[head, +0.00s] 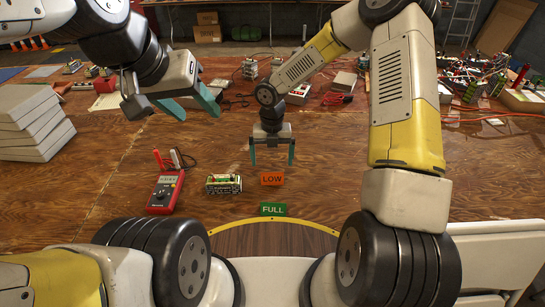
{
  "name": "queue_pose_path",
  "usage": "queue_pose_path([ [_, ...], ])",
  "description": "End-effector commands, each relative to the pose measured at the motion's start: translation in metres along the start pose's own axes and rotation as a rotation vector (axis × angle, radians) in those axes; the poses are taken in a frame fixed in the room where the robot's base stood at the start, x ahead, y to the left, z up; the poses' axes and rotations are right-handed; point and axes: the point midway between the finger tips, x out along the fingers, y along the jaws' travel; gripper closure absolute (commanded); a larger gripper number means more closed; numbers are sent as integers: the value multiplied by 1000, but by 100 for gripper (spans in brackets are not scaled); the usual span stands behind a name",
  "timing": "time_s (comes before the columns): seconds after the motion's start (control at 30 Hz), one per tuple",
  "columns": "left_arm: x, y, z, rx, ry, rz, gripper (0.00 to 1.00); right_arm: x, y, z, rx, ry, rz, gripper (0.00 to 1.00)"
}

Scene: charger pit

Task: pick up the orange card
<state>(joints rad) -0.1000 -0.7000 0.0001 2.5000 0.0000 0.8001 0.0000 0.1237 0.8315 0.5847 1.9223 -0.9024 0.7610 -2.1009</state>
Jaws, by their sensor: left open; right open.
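The orange card (272,178), marked LOW, lies on the wooden table in front of me, near the middle of the head view. My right gripper (272,163) is open and empty, pointing down a little above and behind the orange card, with its two teal fingers apart. It does not touch the card as far as I can see. My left gripper (193,110) is open and empty, raised over the table at the upper left, well away from the card.
A green card (272,209) marked FULL lies nearer me. A battery-like pack (223,184) and a red multimeter (166,191) lie to the left. White boxes (35,122) are stacked at far left. Electronics and cables (490,80) clutter the right back. Table right of the card is partly clear.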

Motion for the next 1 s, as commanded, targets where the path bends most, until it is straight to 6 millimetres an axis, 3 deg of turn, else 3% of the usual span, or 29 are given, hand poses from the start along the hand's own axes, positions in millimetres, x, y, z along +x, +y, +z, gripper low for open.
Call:
queue_pose_path([
  [0.47, 0, 0, 0, 0, 0, 0, 46, 63, 0, -2, 3, 3, -1, 2],
  [0.77, 0, 0, 0, 0, 0, 0, 46, 69, 0, -1, 3, 0, 0, 2],
  [1.0, 0, 0, 0, 0, 0, 0, 46, 69, -1, -1, 4, 0, -1, 45],
])
